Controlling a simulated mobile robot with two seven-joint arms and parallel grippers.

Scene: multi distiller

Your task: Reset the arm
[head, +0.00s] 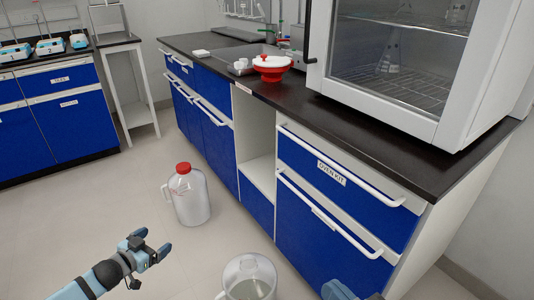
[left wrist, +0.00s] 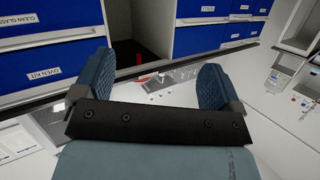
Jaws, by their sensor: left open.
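My left gripper (head: 153,242) is over the floor at the lower left of the head view. In the left wrist view my left gripper (left wrist: 154,82) has its two blue fingers wide apart, with nothing between them. A blue part of what looks like my right arm's end shows at the bottom edge of the head view, cut off by the frame. Whether its jaws are open or shut cannot be seen.
A red-capped jug (head: 188,195) stands on the floor, right of my left gripper. Another clear jug (head: 248,279) is at the bottom edge. Blue cabinets (head: 335,190) carry a black counter (head: 270,92) with a glass-fronted oven (head: 410,60) and red-and-white container (head: 271,68). Floor at left is clear.

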